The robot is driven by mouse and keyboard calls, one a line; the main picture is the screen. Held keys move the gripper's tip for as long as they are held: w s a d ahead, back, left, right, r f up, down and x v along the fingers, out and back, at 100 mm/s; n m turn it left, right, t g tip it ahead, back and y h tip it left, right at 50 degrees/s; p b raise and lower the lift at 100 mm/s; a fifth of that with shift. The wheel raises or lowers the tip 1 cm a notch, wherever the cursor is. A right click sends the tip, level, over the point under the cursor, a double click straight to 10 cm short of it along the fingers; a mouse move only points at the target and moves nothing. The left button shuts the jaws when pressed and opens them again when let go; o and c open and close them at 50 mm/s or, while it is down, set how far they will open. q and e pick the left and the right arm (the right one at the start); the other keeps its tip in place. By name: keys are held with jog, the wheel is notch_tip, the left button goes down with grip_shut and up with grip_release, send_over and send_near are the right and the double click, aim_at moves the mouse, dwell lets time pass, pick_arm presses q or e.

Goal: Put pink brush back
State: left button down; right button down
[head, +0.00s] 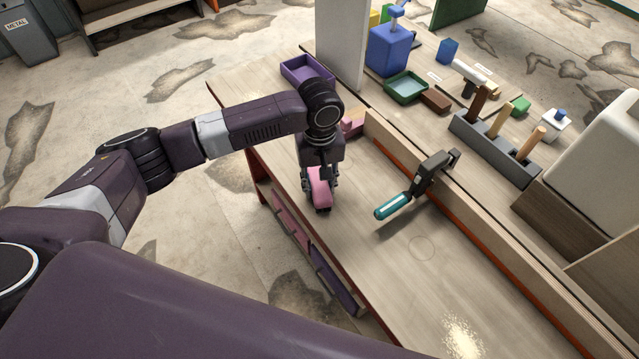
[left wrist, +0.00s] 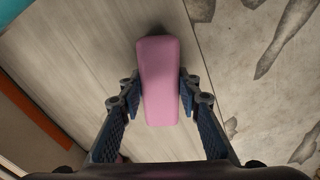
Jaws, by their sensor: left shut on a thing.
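The pink brush (head: 320,188) is between the fingers of my left gripper (head: 320,184), over the wooden workbench (head: 390,260) near its left edge. In the left wrist view the brush (left wrist: 159,80) shows as a pink block with a dark far end, and my left gripper (left wrist: 158,95) is shut on its two sides. I cannot tell for sure whether the brush touches the bench top. A pink thing (head: 353,122) lies behind the arm by the low divider, partly hidden. My right gripper is not in view.
A purple tray (head: 306,72) sits at the bench's far end by an upright panel (head: 342,45). Beyond the divider stand a grey tool holder (head: 495,148) and a green tray (head: 405,88). The front bench top is clear.

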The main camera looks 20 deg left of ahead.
aim_at(319, 184)
pick_arm(q)
jog(key=c, duration=1.4)
grip_release()
notch_tip(319, 184, up, 12)
jog(key=b, duration=0.2)
